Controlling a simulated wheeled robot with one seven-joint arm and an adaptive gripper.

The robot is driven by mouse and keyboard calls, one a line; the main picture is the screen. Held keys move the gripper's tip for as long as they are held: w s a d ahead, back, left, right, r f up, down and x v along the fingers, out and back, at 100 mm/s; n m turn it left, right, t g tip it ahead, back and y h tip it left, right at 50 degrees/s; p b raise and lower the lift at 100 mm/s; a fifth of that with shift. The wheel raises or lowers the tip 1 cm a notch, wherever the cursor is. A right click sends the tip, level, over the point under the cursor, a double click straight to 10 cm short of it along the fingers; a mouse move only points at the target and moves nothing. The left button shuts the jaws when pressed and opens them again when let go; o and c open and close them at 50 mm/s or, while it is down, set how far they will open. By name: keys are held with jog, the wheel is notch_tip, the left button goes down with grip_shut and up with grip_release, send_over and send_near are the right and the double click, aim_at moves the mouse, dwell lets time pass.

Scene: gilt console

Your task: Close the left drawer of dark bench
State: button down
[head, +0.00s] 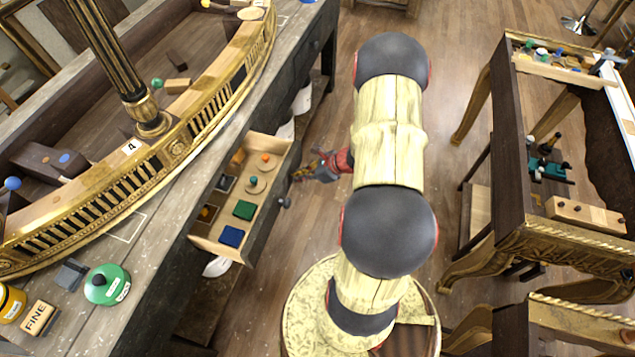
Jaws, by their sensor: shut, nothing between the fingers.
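The dark bench (150,240) runs diagonally along the left side of the head view. One of its drawers (262,222) stands pulled out, with pale wooden sides, a dark front and a dark round knob (284,203). My gripper (299,174) is shut and empty. It is at the outer side of the drawer front, a little beyond the knob in the picture. I cannot tell whether its fingertips touch the front.
The drawer holds a green block (244,210), a blue block (231,236) and other small pieces. A gilt console (130,160) stands on the bench. An ornate table (515,170) is at the right. Wooden floor (300,275) lies clear between bench and my base.

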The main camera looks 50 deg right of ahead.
jog(key=b, duration=0.2)
send_over(251, 171)
jog(key=s, duration=0.2)
jog(key=shift+w+d, duration=0.15)
jog(key=shift+w, duration=0.05)
jog(key=shift+w+a, duration=0.25)
jog(key=shift+w, duration=0.5)
